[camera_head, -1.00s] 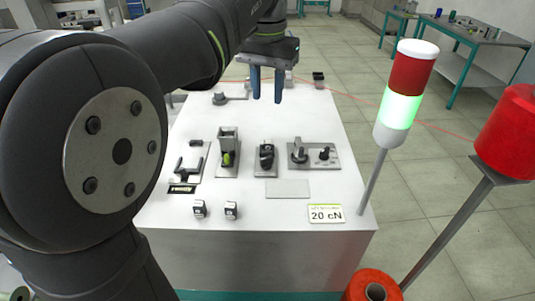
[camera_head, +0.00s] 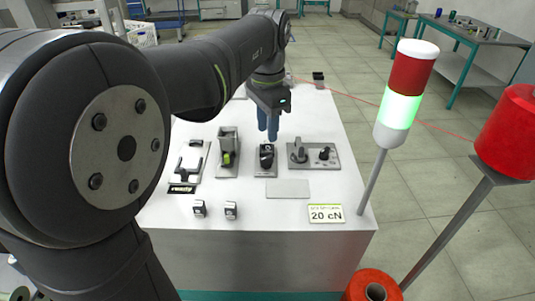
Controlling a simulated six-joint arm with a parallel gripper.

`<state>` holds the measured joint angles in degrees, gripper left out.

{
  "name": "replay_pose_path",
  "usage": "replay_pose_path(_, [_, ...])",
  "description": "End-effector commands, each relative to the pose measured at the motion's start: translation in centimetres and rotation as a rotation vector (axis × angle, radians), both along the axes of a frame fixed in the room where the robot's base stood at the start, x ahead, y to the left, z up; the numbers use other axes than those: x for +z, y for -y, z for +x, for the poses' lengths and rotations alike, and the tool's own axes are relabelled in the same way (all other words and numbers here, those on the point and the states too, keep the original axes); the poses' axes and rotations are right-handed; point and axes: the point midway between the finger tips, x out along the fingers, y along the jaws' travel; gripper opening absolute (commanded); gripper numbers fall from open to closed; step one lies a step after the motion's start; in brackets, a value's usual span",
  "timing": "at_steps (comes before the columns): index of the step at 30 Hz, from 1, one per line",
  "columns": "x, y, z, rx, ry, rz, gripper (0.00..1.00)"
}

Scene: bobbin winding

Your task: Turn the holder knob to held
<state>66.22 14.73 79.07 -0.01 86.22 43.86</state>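My gripper (camera_head: 268,124) hangs over the white bench with its two blue fingers pointing down. The fingers show very close together, and I cannot tell whether they are shut or seen at an angle. Just below and in front of them is a black knob-like part (camera_head: 266,157) on a small grey plate. I see nothing held. To its right, a grey plate carries a grey upright lever (camera_head: 299,152) and a small dark knob (camera_head: 324,153). No label shows which of these is the holder knob, and its marked positions are too small to read.
Left of the fingers stand a grey upright block with a green part (camera_head: 228,150) and a fork-shaped fixture (camera_head: 190,160). A signal tower (camera_head: 404,95) glows green at the right. A 20 cN sign (camera_head: 326,214) and two small dark-topped parts sit near the front edge.

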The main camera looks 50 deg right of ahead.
Motion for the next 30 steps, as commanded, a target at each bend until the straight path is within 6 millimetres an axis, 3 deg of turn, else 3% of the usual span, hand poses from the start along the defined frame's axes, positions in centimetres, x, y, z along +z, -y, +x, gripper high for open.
replay_pose_path(6, [-4.8, 0.0, 0.0, 0.001, -0.002, 0.004, 0.33])
replay_pose_path(12, [-7.6, 0.0, 0.0, 0.001, -0.001, 0.001, 0.33])
replay_pose_path(25, [-8.8, 0.0, 0.0, 0.001, 0.0, -0.001, 0.33])
replay_pose_path(26, [-8.8, 0.0, 0.0, 0.001, 0.0, -0.001, 0.31])
replay_pose_path(30, [-8.8, 0.0, 0.0, 0.001, 0.0, -0.001, 0.03])
